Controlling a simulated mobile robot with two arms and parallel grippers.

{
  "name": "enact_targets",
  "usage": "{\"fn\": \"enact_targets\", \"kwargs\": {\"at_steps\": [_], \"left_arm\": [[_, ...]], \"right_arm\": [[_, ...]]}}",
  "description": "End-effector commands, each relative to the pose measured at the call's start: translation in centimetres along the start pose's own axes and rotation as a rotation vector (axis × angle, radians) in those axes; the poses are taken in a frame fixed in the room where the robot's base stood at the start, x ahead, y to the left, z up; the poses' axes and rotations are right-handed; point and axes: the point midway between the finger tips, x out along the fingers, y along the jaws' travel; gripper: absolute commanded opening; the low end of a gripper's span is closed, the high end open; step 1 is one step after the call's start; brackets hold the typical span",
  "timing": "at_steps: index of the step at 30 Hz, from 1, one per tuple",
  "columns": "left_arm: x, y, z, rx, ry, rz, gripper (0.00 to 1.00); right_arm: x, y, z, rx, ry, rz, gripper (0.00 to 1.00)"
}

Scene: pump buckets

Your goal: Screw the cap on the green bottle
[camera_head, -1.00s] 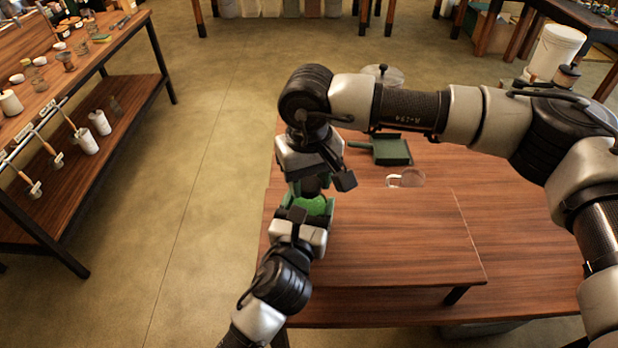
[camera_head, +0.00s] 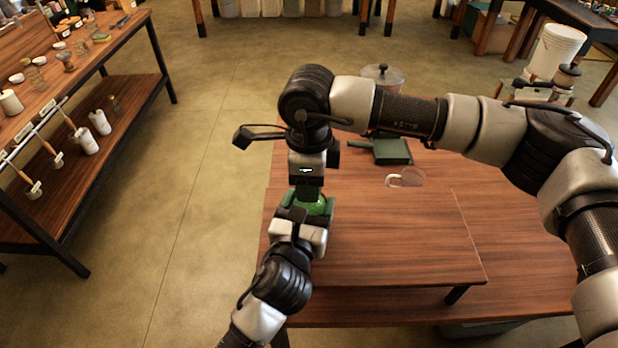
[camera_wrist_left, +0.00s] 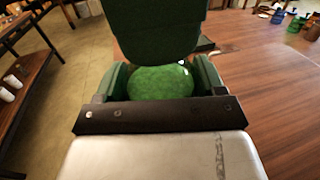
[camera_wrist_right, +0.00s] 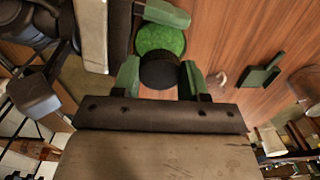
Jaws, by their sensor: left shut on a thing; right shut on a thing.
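The green bottle (camera_head: 315,207) is at the left edge of the table, largely hidden by my grippers. Its round green body shows in the left wrist view (camera_wrist_left: 160,84). My left gripper (camera_head: 308,212) is shut around the bottle's sides. My right gripper (camera_wrist_right: 158,76) points down from above and is shut on the black cap (camera_wrist_right: 159,69). The cap lies over the top of the bottle (camera_wrist_right: 158,38) in the right wrist view. I cannot tell how far it sits on the neck. The cap is hidden in the head view.
The table's right front is clear. A shelf bench (camera_head: 100,60) stands apart at the left.

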Motion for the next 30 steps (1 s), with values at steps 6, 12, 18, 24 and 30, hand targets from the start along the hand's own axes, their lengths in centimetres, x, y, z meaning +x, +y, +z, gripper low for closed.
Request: {"fn": "enact_targets", "kwargs": {"at_steps": [6,12,18,24,30], "left_arm": [[-0.01,-0.03,-0.09,-0.001,0.002,0.000,0.03],[-0.01,-0.04,-0.08,-0.001,0.002,-0.001,0.03],[-0.01,-0.04,-0.09,0.000,0.002,-0.001,0.03],[-0.01,-0.04,-0.08,-0.001,0.002,-0.001,0.03],[-0.01,-0.04,-0.08,-0.001,0.002,-0.001,0.03]], "right_arm": [[0.07,0.04,0.06,0.484,-0.001,0.002,0.14],[0.05,0.03,0.06,0.877,-0.001,0.002,0.14],[0.04,0.02,0.06,0.917,-0.001,0.001,0.44],[0.05,0.01,0.05,0.916,-0.001,0.001,0.68],[0.04,0.00,0.03,0.915,0.000,0.000,0.68]]}}
